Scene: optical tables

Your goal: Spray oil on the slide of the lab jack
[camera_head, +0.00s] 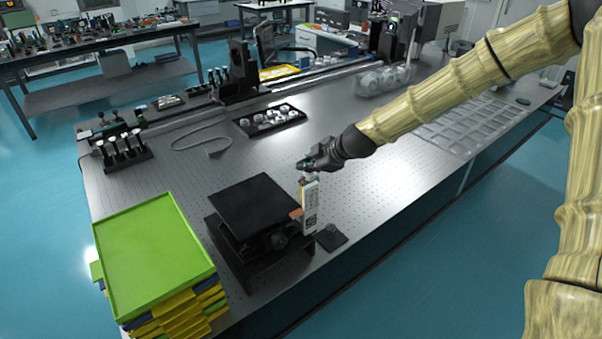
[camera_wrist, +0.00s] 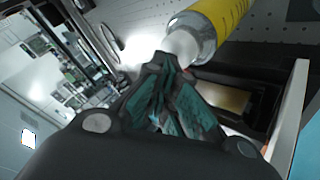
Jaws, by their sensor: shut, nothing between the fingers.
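The lab jack (camera_head: 254,205) is black with a flat square top plate and stands near the front of the optical table. A white and yellow spray can (camera_head: 310,208) stands upright close to the jack's right side. My gripper (camera_head: 305,166) is at the can's top, with its fingers shut and nothing between them. In the wrist view, my fingertips (camera_wrist: 160,65) are at the can's white nozzle (camera_wrist: 182,44), and the yellow can body (camera_wrist: 222,14) lies beyond. I cannot tell if they touch. The jack's slide is not clearly seen.
A small black pad (camera_head: 330,237) lies right of the can by the table's front edge. Stacked trays with a green top (camera_head: 153,257) stand left of the jack. A black tray of parts (camera_head: 270,120) is farther back. The perforated tabletop (camera_head: 240,158) behind the jack is largely clear.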

